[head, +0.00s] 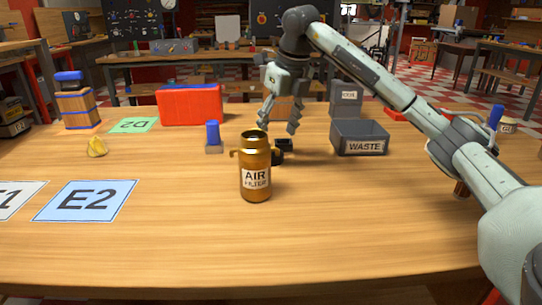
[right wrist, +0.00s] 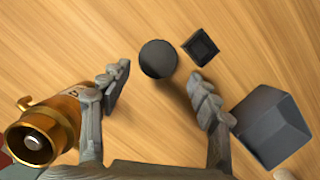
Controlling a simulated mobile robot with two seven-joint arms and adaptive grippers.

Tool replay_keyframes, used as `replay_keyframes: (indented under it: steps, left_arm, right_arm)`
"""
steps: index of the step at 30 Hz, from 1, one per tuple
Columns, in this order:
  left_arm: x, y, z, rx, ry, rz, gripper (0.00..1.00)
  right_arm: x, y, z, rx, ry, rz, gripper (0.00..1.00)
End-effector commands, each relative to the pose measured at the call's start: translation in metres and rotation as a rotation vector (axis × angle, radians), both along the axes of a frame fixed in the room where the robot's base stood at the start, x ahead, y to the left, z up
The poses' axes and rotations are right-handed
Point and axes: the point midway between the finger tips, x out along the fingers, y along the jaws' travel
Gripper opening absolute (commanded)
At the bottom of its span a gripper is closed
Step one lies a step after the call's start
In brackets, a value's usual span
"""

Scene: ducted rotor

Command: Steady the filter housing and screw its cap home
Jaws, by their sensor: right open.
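The amber filter housing (head: 256,178), labelled "AIR FILTER", stands upright near the middle of the table. In the right wrist view the housing (right wrist: 62,118) is at the left, its top open with a pale part inside. A round black piece (right wrist: 158,58), which looks like the cap, lies on the table between and beyond my right fingertips. In the head view, dark pieces (head: 284,146) show beside the housing, partly hidden by it. My right gripper (head: 278,124) is open and empty, above and behind the housing; its spread fingers (right wrist: 162,88) also show in the wrist view. My left gripper is not in view.
A small black square block (right wrist: 202,47) lies beside the round piece. A grey WASTE bin (head: 359,138) stands to the right. The front of the table is clear.

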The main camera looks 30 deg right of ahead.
Motion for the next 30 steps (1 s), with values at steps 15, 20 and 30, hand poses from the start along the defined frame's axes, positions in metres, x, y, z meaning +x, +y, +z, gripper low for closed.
replay_keyframes:
  steps: [15,20,30]
  left_arm:
    - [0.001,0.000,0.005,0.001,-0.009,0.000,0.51]
    - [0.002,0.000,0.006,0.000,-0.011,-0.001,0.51]
    - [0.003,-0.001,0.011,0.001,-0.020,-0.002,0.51]
  right_arm:
    - [0.005,0.002,-0.021,0.000,0.003,0.001,0.62]
    - [0.010,0.004,-0.045,-0.001,0.004,0.000,0.62]
    - [0.015,0.004,-0.057,0.000,0.000,0.001,0.62]
